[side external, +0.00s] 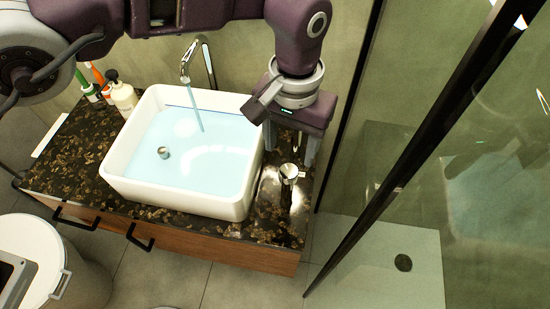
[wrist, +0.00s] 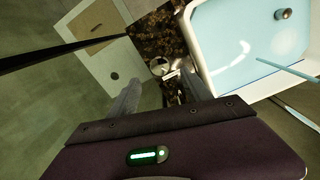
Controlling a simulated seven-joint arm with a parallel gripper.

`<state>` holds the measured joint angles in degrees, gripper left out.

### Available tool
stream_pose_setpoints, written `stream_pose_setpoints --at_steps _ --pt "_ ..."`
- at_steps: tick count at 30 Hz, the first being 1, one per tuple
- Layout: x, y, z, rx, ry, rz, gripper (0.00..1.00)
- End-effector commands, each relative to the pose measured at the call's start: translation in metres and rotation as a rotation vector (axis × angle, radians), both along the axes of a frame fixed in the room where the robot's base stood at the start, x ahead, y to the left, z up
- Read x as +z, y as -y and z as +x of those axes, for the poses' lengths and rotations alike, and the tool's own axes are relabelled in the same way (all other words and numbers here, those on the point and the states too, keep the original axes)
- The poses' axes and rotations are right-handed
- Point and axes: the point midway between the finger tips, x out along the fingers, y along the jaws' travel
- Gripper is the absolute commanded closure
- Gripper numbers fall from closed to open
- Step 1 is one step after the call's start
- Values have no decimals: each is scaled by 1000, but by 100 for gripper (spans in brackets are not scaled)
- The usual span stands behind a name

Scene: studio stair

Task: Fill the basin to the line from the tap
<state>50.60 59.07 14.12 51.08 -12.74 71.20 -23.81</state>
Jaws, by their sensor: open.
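The white rectangular basin (side external: 228,207) sits on the counter and holds pale blue water (side external: 190,165). A thin dark line (side external: 195,109) runs along its far inner wall; the water edge lies close to it, and I cannot tell the exact gap. The chrome tap (side external: 208,62) stands behind the basin, and a stream (side external: 196,108) falls from it into the water. A chrome tap handle (side external: 289,174) stands on the counter right of the basin; it also shows in the wrist view (wrist: 160,67). My gripper (side external: 291,146) is open and empty, its fingers apart just behind and above the handle.
The dark speckled counter (side external: 75,165) has bottles (side external: 122,97) and toothbrushes (side external: 97,74) at its back left. A glass shower screen with a black frame (side external: 410,150) rises at the right. A white bin (side external: 40,262) stands at the front left.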

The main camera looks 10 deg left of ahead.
Motion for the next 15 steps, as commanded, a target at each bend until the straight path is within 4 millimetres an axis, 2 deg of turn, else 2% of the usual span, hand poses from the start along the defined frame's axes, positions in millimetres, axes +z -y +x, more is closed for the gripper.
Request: stream_pose_setpoints --at_steps 3,10,15 --pt "-9 0 0 81 0 0 43" --pt "-54 -1 0 77 -1 0 43" --pt "-69 0 1 76 2 -2 43"
